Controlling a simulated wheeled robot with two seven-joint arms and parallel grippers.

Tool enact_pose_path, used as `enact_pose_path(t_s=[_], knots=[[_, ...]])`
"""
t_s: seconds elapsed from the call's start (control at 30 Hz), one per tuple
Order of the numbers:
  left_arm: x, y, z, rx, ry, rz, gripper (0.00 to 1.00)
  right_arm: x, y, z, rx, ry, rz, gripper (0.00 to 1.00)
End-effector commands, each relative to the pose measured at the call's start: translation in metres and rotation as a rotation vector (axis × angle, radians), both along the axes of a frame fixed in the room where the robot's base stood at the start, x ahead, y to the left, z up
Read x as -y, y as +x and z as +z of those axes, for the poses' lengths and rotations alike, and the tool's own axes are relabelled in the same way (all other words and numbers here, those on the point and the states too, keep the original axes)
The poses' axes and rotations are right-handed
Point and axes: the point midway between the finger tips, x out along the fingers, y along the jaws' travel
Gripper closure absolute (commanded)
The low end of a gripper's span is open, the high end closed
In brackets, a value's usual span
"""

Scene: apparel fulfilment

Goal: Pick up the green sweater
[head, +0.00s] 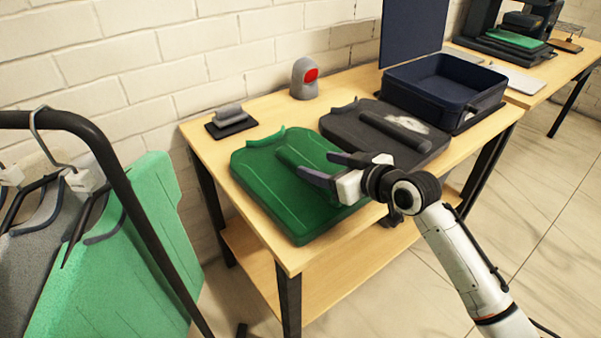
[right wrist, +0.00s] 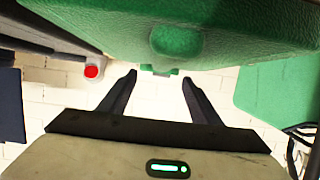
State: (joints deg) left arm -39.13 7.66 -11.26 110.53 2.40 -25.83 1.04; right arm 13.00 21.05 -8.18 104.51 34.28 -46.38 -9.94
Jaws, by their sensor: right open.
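The green sweater (head: 300,205) lies folded flat on the wooden table, at its near left part. It also fills the top of the right wrist view (right wrist: 250,25). My right gripper (head: 319,166) reaches in from the right and is over the sweater's right part, with its fingers apart. In the right wrist view the two fingers (right wrist: 158,80) are spread with nothing between them, and the sweater shows beyond them. I cannot tell whether the fingertips touch the cloth. My left gripper is not in view.
A dark folded garment (head: 365,128) lies right of the sweater. An open dark blue bin (head: 440,83) stands behind it. A grey device with a red face (head: 304,78) and a small dark stand (head: 230,120) are at the back. A rack with hanging clothes, including a light green one (head: 125,255), is at left.

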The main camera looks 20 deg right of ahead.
Motion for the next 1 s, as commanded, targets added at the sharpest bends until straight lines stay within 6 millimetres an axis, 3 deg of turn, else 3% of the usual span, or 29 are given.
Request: enact_pose_path(t_s=[0.37,0.67,1.0], knots=[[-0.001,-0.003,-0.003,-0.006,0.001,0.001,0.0,-0.021,0.037,-0.022,-0.001,0.002,-0.001,0.42],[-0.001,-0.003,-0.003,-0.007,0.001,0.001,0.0,-0.022,0.041,-0.024,0.0,0.0,0.0,0.42],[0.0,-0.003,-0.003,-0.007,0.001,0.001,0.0,-0.022,0.04,-0.024,-0.001,0.0,0.0,1.0]])
